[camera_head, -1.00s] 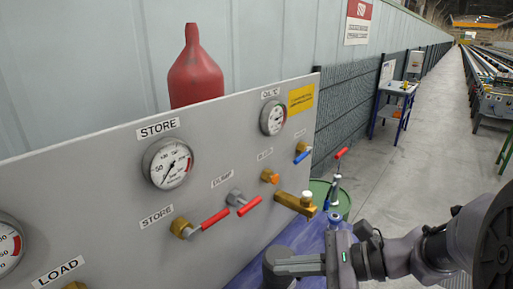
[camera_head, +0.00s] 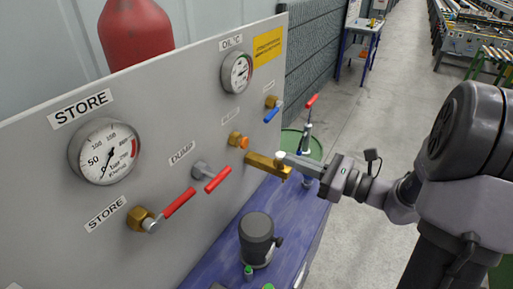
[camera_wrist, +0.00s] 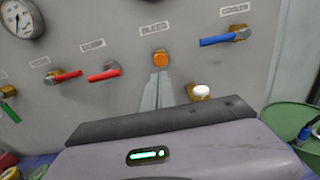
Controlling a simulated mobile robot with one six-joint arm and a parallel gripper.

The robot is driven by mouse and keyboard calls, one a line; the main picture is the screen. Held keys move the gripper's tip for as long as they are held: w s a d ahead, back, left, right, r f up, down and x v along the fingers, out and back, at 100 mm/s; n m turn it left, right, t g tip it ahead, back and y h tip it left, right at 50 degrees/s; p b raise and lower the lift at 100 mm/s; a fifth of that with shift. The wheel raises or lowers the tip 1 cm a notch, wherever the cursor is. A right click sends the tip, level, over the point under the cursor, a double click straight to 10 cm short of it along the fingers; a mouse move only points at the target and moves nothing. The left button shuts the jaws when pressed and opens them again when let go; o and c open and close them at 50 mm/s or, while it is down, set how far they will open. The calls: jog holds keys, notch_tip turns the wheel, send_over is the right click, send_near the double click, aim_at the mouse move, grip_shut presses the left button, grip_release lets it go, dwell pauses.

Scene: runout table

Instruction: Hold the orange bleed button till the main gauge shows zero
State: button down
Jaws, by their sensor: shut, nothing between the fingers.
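The orange bleed button (camera_head: 238,139) sits in a brass collar on the grey panel, right of the dump valve. It also shows in the wrist view (camera_wrist: 160,57), under a label that reads BLEED. My gripper (camera_head: 283,157) is shut and empty, pointing at the panel. In the wrist view its fingertips (camera_wrist: 160,76) lie just below the button in the picture; they look apart from it. The STORE gauge (camera_head: 105,151) is at the left, its needle pointing downward, exact reading unclear. No gauge is labelled main.
A brass block (camera_head: 265,164) with a white knob (camera_wrist: 202,91) sticks out below and right of the button, close to my fingers. Red-handled valves (camera_head: 217,180) are left, a blue-handled valve (camera_head: 271,115) right. A green drum (camera_head: 312,146) stands beyond the panel's right end.

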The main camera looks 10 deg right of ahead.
aim_at(246, 141)
jog(key=b+x, duration=0.1)
jog(key=x, duration=0.9)
jog(key=shift+w+a+f, duration=0.15)
jog(key=shift+w+a, duration=0.05)
jog(key=shift+w, duration=0.05)
jog(key=shift+w+a, duration=0.1)
jog(key=shift+w+a+r, duration=0.2)
jog(key=shift+w+a, duration=0.25)
jog(key=shift+a, duration=0.1)
jog(key=shift+w, duration=0.1)
jog(key=shift+w+r, duration=0.1)
jog(key=shift+r, duration=0.2)
dwell(0.5)
jog(key=shift+f, duration=0.1)
dwell(5.1)
